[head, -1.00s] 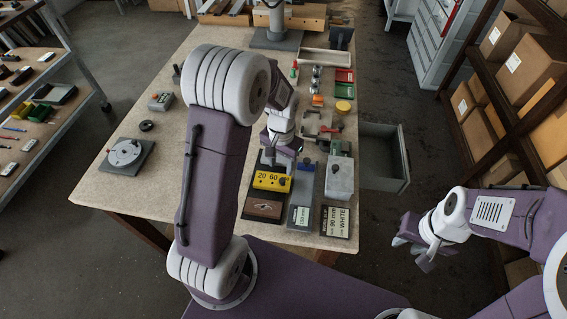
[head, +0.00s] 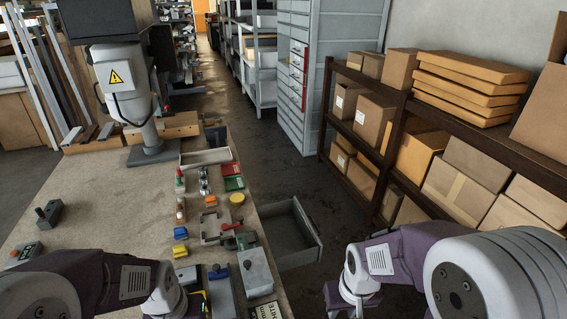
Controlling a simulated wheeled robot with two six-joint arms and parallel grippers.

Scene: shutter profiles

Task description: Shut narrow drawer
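A grey drawer (head: 308,224) stands pulled out from the right side of the workbench, its inside visible and its front panel facing right. I take it for the narrow drawer. My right gripper (head: 350,298) is below and to the right of the drawer's front, apart from it, over the floor. Its fingers look spread and nothing shows between them. My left gripper (head: 196,302) is low over the near part of the bench, partly hidden by its own wrist. I cannot tell whether it is open.
The workbench (head: 120,215) carries a grey block (head: 257,272), a yellow round lid (head: 237,198), red and green trays (head: 232,176) and a machine (head: 118,80) at the back. A dark shelf with cardboard boxes (head: 372,118) stands right. Floor between bench and shelf is clear.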

